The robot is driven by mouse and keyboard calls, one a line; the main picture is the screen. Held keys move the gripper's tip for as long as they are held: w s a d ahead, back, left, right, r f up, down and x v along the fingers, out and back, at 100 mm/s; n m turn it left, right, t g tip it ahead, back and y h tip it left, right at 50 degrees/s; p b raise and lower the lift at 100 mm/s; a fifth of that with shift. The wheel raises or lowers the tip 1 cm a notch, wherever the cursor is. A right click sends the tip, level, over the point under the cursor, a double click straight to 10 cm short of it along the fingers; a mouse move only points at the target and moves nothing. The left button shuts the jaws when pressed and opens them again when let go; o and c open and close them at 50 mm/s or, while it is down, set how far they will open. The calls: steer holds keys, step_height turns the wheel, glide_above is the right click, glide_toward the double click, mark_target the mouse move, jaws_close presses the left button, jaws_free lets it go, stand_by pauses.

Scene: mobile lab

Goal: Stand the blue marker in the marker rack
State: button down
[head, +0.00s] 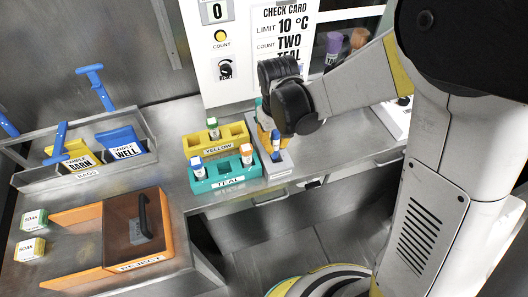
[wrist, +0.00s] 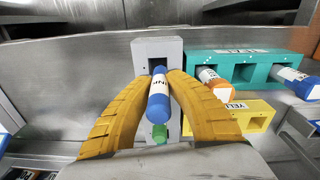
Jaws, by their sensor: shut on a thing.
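The blue marker (wrist: 159,100) has a white label and sits between the two yellow fingers of my gripper (wrist: 155,95), which is shut on it. The grey marker rack (wrist: 152,48) lies just beyond the marker's far end, with a dark square opening there. Whether the marker's end is inside that opening or only over it, I cannot tell. In the head view, the blue marker (head: 276,146) looks roughly upright in my gripper, over the grey rack (head: 280,171). A green end (wrist: 159,132) shows near the rack's other end in the wrist view.
A teal rack (head: 226,181) with blue-capped and orange-capped vials stands close left of the grey rack. A yellow rack (head: 228,141) with a green-capped vial is behind it. An orange box (head: 133,228) and sample bags (head: 121,143) are farther left. The counter's front edge is near.

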mark_target(277, 154)
steer(key=shift+s+d+f, duration=0.1)
steer(key=shift+f, duration=0.05)
steer(key=f+b, duration=0.1)
steer(key=f, duration=0.1)
steer(key=f+b, duration=0.1)
steer(key=b, duration=0.1)
steer(key=shift+d+f, duration=0.2)
steer(key=shift+f, duration=0.15)
steer(key=shift+s+r, duration=0.1)
steer(key=shift+r, duration=0.05)
steer(key=c, duration=1.4)
jaws_free()
